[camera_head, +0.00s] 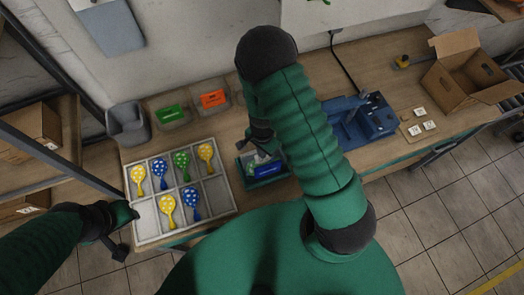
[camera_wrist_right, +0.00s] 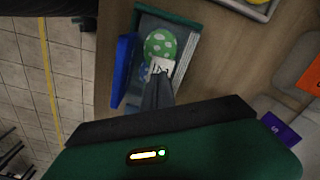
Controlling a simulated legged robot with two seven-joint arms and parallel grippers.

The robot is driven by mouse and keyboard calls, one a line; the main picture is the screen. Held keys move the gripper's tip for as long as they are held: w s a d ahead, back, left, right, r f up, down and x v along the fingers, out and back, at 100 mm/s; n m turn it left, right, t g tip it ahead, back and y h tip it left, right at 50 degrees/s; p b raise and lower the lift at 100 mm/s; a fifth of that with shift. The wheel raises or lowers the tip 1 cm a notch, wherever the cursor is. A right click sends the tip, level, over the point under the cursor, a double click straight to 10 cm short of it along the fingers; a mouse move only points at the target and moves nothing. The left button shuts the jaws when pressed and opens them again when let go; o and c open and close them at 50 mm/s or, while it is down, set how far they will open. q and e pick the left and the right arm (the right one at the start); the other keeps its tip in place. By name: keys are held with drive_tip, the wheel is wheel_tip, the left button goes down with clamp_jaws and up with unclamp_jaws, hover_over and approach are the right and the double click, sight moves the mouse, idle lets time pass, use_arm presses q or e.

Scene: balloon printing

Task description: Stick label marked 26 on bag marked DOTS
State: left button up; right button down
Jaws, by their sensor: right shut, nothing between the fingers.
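A green balloon with white dots (camera_wrist_right: 160,43) lies in a small green-rimmed tray (camera_wrist_right: 195,50) in the right wrist view. A white label (camera_wrist_right: 161,67) with dark marking sits against its lower part; I cannot read the marking. My right gripper (camera_wrist_right: 158,84) is shut and empty, its tips right by the label; contact is unclear. No DOTS marking is readable. Several white labels (camera_head: 420,112) lie at the right of the table. My left gripper (camera_head: 125,215) is by the sorting tray's left edge.
A white sorting tray (camera_head: 181,220) holds several dotted balloons in yellow, blue and green. Bins with green (camera_head: 170,113) and orange (camera_head: 213,99) cards stand behind it. A blue machine (camera_head: 365,118) and open cardboard box (camera_head: 462,75) stand to the right.

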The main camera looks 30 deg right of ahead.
drive_tip(key=shift+f+b, duration=0.65)
drive_tip(key=shift+f, duration=0.2)
idle(1.1)
wheel_tip(320, 180, up, 7)
drive_tip(key=p, duration=0.6)
drive_tip(key=shift+r+p, duration=0.1)
drive_tip(key=shift+p, duration=0.2)
drive_tip(key=shift+s, duration=0.1)
